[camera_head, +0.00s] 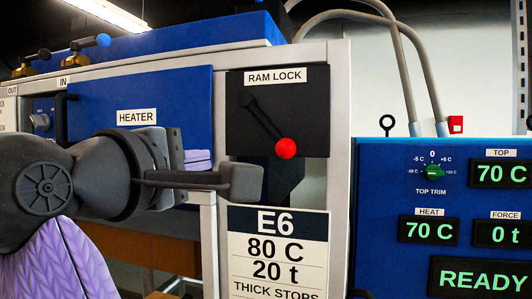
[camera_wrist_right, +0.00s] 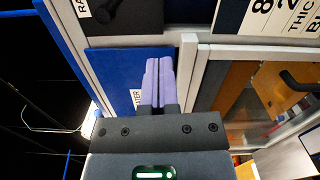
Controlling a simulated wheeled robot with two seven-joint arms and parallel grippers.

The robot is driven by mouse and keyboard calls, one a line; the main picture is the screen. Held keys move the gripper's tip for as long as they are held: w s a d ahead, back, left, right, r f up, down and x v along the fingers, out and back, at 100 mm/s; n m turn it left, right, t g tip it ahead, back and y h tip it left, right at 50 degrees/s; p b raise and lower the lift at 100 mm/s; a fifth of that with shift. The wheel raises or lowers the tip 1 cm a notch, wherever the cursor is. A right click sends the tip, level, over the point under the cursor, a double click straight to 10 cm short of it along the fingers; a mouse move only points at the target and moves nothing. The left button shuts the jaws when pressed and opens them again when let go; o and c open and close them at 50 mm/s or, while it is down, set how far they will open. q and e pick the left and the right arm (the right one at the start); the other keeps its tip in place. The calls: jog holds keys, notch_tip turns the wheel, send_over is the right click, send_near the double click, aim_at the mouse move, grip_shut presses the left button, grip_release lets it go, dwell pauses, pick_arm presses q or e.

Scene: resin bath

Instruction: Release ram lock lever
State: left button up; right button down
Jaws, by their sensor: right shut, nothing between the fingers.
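The ram lock lever (camera_head: 264,121) is a black bar on a black panel (camera_head: 308,103) under a RAM LOCK label. It slants from its pivot at the upper left down to a red ball (camera_head: 286,148) at the lower right. My right gripper (camera_head: 207,158) is in front of the blue heater panel, left of the lever and apart from it. In the right wrist view its purple fingers (camera_wrist_right: 160,66) are together and empty. A dark end of the lever (camera_wrist_right: 108,11) shows at the top of that view; the red ball is not seen there. My left gripper is not in view.
The blue heater panel (camera_head: 165,88) is left of the lever, with a black handle (camera_head: 61,118). An E6 sign (camera_head: 278,250) is below. A blue control box (camera_head: 385,200) with READY, 70 C and 0 t displays stands at the right. Grey frame posts border the lever panel.

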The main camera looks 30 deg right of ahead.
aim_at(269, 150)
jog(key=p+x, duration=0.1)
jog(key=x, duration=0.3)
jog(key=p+x, duration=0.2)
jog(key=x, duration=0.3)
jog(key=shift+w+d+r, duration=0.1)
jog(key=shift+w+r, duration=0.05)
jog(key=shift+r, duration=0.05)
jog(key=d, duration=0.1)
jog(key=s+d+p, duration=0.1)
jog(key=d, duration=0.1)
jog(key=shift+s+d+r, duration=0.1)
jog(key=shift+s, duration=0.2)
jog(key=shift+s+d, duration=0.25)
